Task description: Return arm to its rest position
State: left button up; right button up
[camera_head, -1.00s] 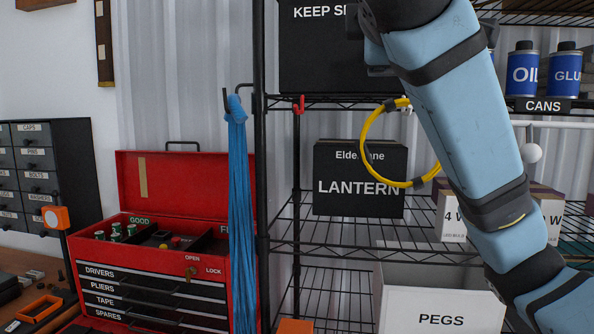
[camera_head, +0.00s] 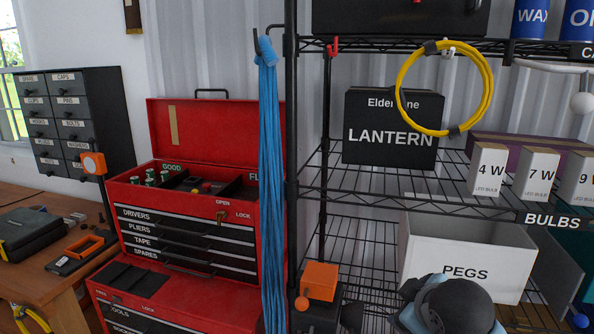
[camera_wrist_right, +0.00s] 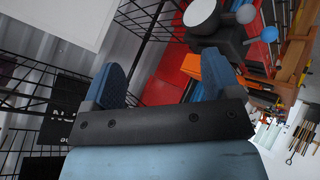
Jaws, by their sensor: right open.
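My right arm shows in the head view only as a dark rounded joint with light blue parts at the bottom right, in front of the lower shelf and the pegs bin (camera_head: 430,250). Its fingers are out of that view. In the right wrist view my right gripper (camera_wrist_right: 165,85) has its two blue fingers spread apart with nothing between them. Wire shelving and a red surface lie beyond the fingers. My left gripper is in neither current view.
A wire shelf rack (camera_head: 292,150) holds a black lantern box (camera_head: 385,155) and white bulb boxes (camera_head: 488,168). A yellow cable loop (camera_head: 402,75) hangs in front. A red toolbox (camera_head: 180,205) stands open at left, with a blue rope bundle (camera_head: 270,190) beside it.

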jog(key=s+d+f+m+g, duration=0.3)
jog(key=s+f+m, duration=0.1)
jog(key=s+f, duration=0.85)
jog(key=s+d+f+m+g, duration=0.3)
jog(key=s+f, duration=0.6)
jog(key=s, duration=0.6)
jog(key=w+a+f+t+y, duration=0.1)
jog(key=w+a+f+t, duration=0.2)
jog(key=f, duration=0.3)
jog(key=w+a+f+n+t+y, duration=0.1)
jog(key=w+a+f+t+y, duration=0.1)
jog(key=f, duration=0.5)
jog(key=w+a+t, duration=0.1)
jog(key=t, duration=0.1)
jog(key=shift+w+a+t, duration=0.25)
jog(key=shift+a+t, duration=0.15)
